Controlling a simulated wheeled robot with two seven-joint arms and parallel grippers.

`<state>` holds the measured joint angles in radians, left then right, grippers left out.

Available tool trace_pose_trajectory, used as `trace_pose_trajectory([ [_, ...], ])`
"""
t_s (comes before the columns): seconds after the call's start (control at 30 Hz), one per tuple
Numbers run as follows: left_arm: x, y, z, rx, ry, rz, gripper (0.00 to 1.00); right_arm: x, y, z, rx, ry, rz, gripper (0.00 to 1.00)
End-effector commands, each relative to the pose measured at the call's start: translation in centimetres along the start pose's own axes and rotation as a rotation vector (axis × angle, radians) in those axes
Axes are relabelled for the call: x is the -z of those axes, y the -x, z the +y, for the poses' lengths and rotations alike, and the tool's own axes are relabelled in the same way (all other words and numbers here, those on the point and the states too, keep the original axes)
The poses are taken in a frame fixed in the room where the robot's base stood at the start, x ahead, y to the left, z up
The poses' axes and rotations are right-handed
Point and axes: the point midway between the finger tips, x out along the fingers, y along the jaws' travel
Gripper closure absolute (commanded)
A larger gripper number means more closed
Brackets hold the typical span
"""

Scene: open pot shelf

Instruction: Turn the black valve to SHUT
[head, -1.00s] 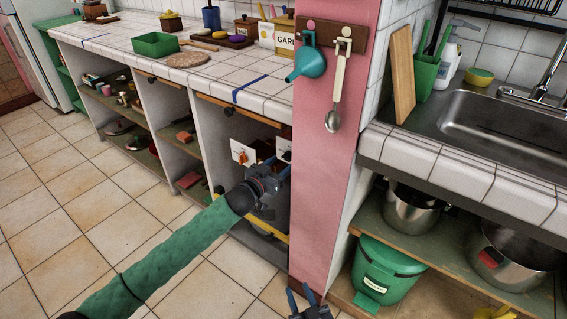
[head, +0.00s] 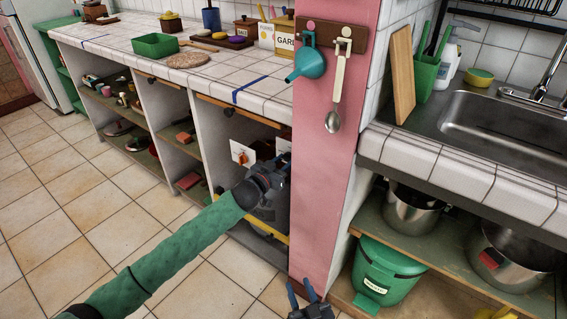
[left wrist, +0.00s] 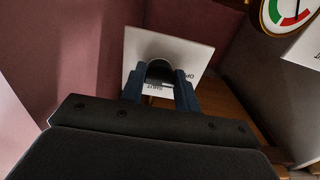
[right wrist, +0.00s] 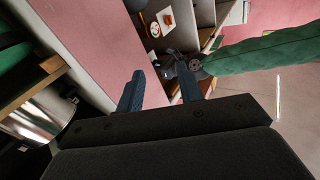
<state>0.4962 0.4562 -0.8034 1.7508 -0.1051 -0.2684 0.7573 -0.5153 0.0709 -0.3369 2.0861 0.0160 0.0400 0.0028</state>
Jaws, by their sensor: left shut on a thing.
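The black valve (left wrist: 160,71) is on a white plate (left wrist: 195,52) in the left wrist view. The plate reads SHUT at its lower edge and has a partly covered label, apparently OPEN, at its right. My left gripper (left wrist: 159,84) is shut on the valve, one finger on each side; which label the valve points to I cannot tell. In the head view my left gripper (head: 277,172) is inside the bay beside the pink pillar and hides the valve. My right gripper (head: 308,300) is low in front of the pillar, open and empty, fingers apart in the right wrist view (right wrist: 159,88).
A second white plate with an orange valve (head: 241,155) is left of my left gripper. A red-and-green gauge (left wrist: 289,12) shows in the left wrist view. The pink pillar (head: 325,200) borders the bay on the right. The tiled floor (head: 60,240) in front is clear.

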Motion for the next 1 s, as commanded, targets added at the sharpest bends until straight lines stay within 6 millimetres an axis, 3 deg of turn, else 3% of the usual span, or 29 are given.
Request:
trace_pose_trajectory([
  [0.13,0.1,0.0,0.0,0.000,-0.014,0.000,0.91,-0.9,0.1,0.1,-0.002,-0.003,-0.037,0.64],
  [0.37,0.1,0.0,-0.1,0.001,-0.068,-0.001,0.91,-8.1,2.4,0.5,-0.014,-0.024,-0.254,0.64],
  [0.57,0.2,0.0,-0.1,0.001,-0.141,-0.001,0.91,-15.6,6.5,0.5,-0.025,-0.055,-0.506,0.64],
  [0.8,0.2,0.0,-0.1,0.001,-0.232,0.000,0.91,-23.5,13.1,0.2,-0.033,-0.094,-0.800,0.64],
  [0.9,0.1,0.0,-0.1,0.001,-0.265,-0.001,0.91,-26.0,15.9,0.0,-0.035,-0.109,-0.908,0.64],
  [1.0,0.1,0.0,-0.2,0.001,-0.298,-0.001,0.91,-25.8,16.0,0.0,-0.035,-0.111,-0.915,0.64],
])
